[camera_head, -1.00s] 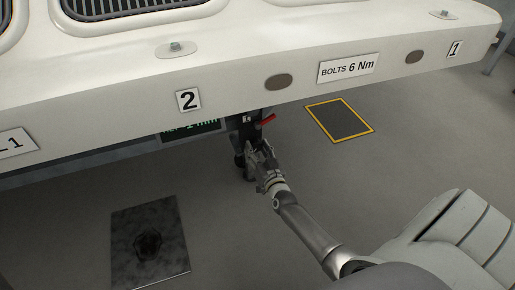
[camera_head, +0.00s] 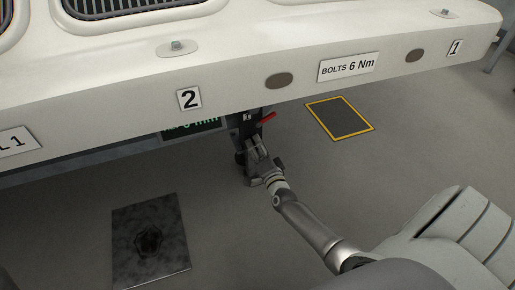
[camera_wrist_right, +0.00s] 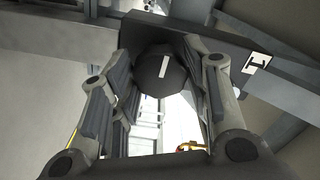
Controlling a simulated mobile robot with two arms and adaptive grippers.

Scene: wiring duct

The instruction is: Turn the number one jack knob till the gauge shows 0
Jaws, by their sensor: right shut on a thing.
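The jack (camera_head: 243,130), dark with a red lever (camera_head: 267,119), stands under the white panel edge. The knob is hard to make out in the head view. In the right wrist view the dark round knob (camera_wrist_right: 160,85) with a white mark sits between the fingers. My right gripper (camera_head: 257,150) is shut on the knob; it also shows in the wrist view (camera_wrist_right: 165,70). The gauge (camera_head: 195,127), a dark display with green text, is partly hidden by the panel edge; its visible part seems to read 0 mm. My left gripper is not in view.
A dark plate (camera_head: 150,240) lies on the floor at lower left. A yellow-edged floor patch (camera_head: 340,118) lies right of the jack.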

